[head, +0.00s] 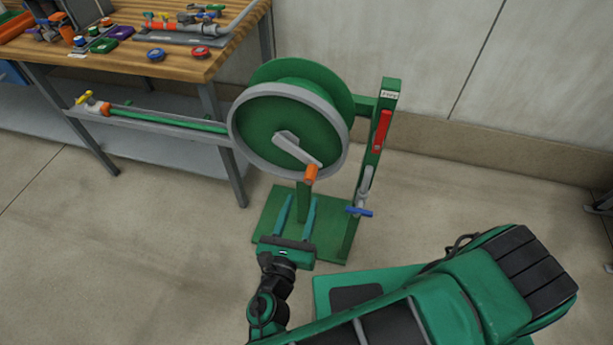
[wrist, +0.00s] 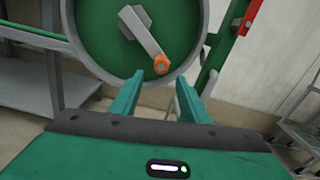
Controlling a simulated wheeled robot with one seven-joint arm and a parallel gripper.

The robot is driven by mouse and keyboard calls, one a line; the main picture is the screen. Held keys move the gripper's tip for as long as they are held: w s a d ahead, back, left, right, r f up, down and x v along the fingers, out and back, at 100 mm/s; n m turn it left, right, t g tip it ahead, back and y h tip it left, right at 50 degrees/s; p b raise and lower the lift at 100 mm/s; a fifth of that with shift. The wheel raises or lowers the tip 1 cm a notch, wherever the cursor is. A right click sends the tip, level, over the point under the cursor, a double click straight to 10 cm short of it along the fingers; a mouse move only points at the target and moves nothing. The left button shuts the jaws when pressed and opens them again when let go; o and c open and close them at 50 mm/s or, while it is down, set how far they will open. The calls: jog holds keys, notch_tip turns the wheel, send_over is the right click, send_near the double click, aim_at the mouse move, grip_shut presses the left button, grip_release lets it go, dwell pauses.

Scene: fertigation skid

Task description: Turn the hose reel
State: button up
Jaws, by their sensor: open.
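The hose reel (head: 265,133) is a green drum with a grey rim on a green stand. A grey crank arm (head: 297,149) runs from its hub down and right to an orange handle (head: 311,174). My gripper (head: 297,198) is open and empty, in front of the stand and below the handle in the head view. In the wrist view the handle (wrist: 161,64) shows beyond and above my gripper (wrist: 160,92), between the line of its two fingers. The fingers look apart from the handle. Part of the reel's top is cut off in the wrist view.
A green post (head: 376,150) with a red lever (head: 382,131) and a blue valve handle (head: 359,212) stands right of the reel. A wooden workbench (head: 195,67) with fittings is at left. A hose (head: 170,119) on a grey rail reaches the reel. Floor at front left is clear.

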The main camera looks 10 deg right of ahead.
aim_at(308, 183)
jog(key=x, duration=0.9)
jog(key=shift+w+d, duration=0.15)
jog(key=shift+w, duration=0.2)
grip_shut()
